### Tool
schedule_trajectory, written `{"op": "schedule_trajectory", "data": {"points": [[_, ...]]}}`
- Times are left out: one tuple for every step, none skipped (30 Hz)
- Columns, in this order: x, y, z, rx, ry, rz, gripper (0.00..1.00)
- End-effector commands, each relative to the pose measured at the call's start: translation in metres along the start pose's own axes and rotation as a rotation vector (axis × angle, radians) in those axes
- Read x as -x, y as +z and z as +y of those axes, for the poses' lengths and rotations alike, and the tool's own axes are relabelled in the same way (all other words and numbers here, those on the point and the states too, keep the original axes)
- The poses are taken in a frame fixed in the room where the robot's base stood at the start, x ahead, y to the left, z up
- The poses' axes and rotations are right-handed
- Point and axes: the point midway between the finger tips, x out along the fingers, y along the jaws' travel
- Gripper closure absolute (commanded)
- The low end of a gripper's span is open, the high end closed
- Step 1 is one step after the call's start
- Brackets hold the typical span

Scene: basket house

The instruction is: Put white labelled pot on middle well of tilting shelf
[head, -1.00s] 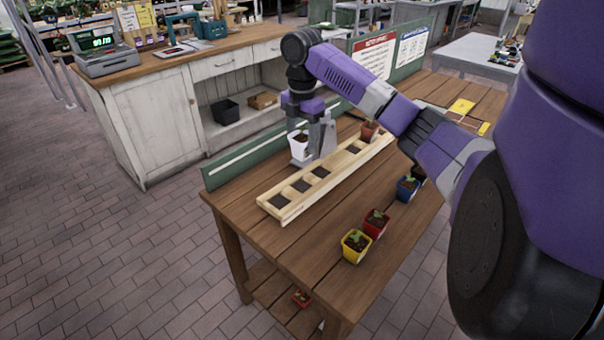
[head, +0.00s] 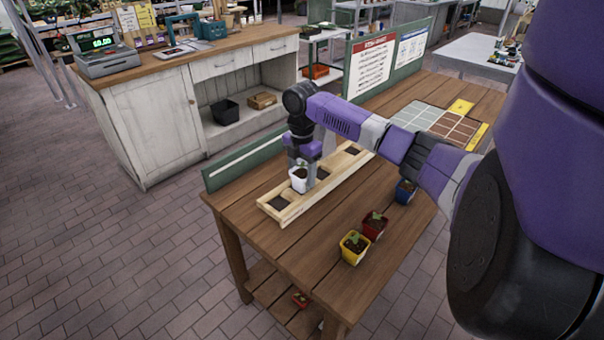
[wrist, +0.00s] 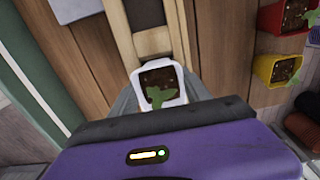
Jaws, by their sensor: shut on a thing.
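The white pot (head: 298,180) holds dark soil and a green seedling. My gripper (head: 303,170) is shut on it, and the pot looks upright over the near part of the wooden shelf (head: 284,219). In the wrist view the pot's white rim (wrist: 137,78) sits between the grey fingers (wrist: 160,95), with the pale shelf (wrist: 150,42) running beyond it. The shelf has a row of dark square wells; the near-end one and a far one show empty. My gripper and arm hide others. I cannot tell whether the pot touches the shelf. No label is readable.
Yellow (head: 353,248), red (head: 374,226) and blue (head: 405,191) pots stand on the table right of the shelf. A green board (head: 232,170) edges the table's left side. A tile tray (head: 440,122) lies at the back. The table's near part (head: 300,250) is clear.

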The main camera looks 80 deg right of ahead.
Motion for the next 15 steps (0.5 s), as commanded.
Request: {"op": "schedule_trajectory", "data": {"points": [[0.0009, 0.0002, 0.0003, 0.0, 0.001, 0.0, 1.0], [0.0009, 0.0002, 0.0003, 0.0, 0.001, 0.0, 1.0], [0.0005, 0.0002, 0.0003, 0.0, 0.001, 0.0, 1.0], [-0.0001, 0.0001, 0.0003, 0.0, 0.001, 0.0, 1.0], [-0.001, 0.0, 0.0003, 0.0, 0.001, 0.0, 1.0], [-0.0022, 0.0, 0.0003, 0.0, 0.001, 0.001, 1.0], [-0.0019, 0.0, 0.0001, 0.0, 0.0, 0.001, 0.39], [-0.0018, 0.0, 0.0001, 0.0, 0.0, 0.001, 0.33], [-0.0018, 0.0, 0.0001, 0.0, 0.0, 0.0, 0.25], [-0.0018, 0.0, 0.0001, 0.0, 0.0, 0.0, 0.23], [-0.0017, 0.0, 0.0001, 0.0, 0.0, 0.0, 0.23], [-0.0017, 0.0, 0.0001, 0.0, 0.0, 0.0, 0.23], [-0.0017, 0.0, 0.0001, 0.0, 0.0, 0.0, 0.23], [-0.0017, 0.0, 0.0001, 0.0, 0.0, 0.0, 0.23], [-0.0017, 0.0, 0.0001, 0.0, 0.0, 0.0, 0.23]]}}
